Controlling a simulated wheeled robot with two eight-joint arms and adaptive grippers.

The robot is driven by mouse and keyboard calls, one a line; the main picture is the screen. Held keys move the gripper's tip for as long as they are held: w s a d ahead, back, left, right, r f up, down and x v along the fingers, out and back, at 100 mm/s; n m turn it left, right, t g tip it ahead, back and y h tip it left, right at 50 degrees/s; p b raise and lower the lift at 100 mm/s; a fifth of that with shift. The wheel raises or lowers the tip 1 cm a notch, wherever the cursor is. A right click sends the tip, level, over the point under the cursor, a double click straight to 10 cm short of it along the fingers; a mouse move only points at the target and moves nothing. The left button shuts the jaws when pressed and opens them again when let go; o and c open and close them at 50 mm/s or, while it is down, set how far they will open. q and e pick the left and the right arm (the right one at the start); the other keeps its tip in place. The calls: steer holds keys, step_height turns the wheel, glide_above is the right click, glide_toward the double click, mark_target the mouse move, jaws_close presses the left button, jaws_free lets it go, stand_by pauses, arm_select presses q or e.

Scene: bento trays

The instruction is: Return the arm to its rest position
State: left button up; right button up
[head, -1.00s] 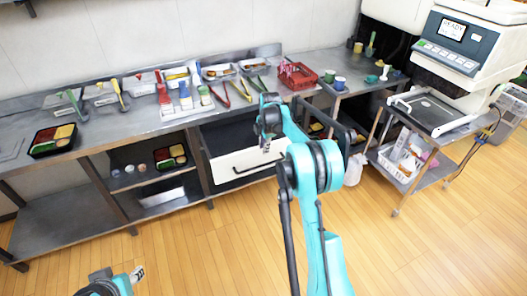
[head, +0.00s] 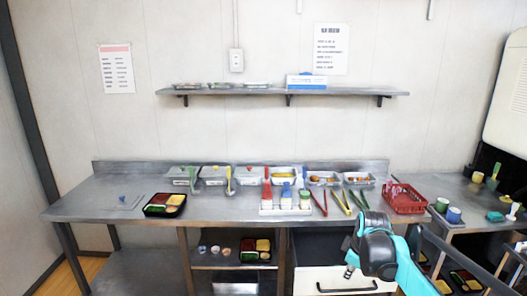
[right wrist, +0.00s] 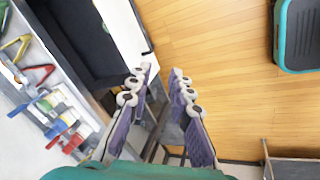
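My right arm (head: 378,248) rises in front of the counter at the lower right of the head view, before the white-fronted drawer. In the right wrist view my right gripper (right wrist: 162,72) has its two fingers apart, with nothing between them. The floor and a dark gap by the counter show past the fingers. My left gripper is out of view.
The steel counter (head: 120,207) holds a filled bento tray (head: 165,205), several food containers, tongs and a red basket (head: 404,198). The white drawer front (head: 335,280) stands out below, close to my right arm. A shelf (head: 290,92) hangs above.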

steer(key=s+a+r+m+t, duration=0.1)
steer(key=s+a+m, duration=0.2)
steer(key=s, duration=0.4)
steer(key=s+a+r+m+t, duration=0.1)
steer(key=s+a+m, duration=0.2)
steer(key=s, duration=0.5)
steer(key=s+a+f+m, duration=0.1)
steer(key=s+f+m, duration=0.1)
steer(key=s, duration=0.3)
steer(key=s+a+f+m+t, duration=0.1)
steer(key=s+f+m, duration=0.2)
steer(key=s, duration=0.3)
steer(key=shift+a, duration=0.3)
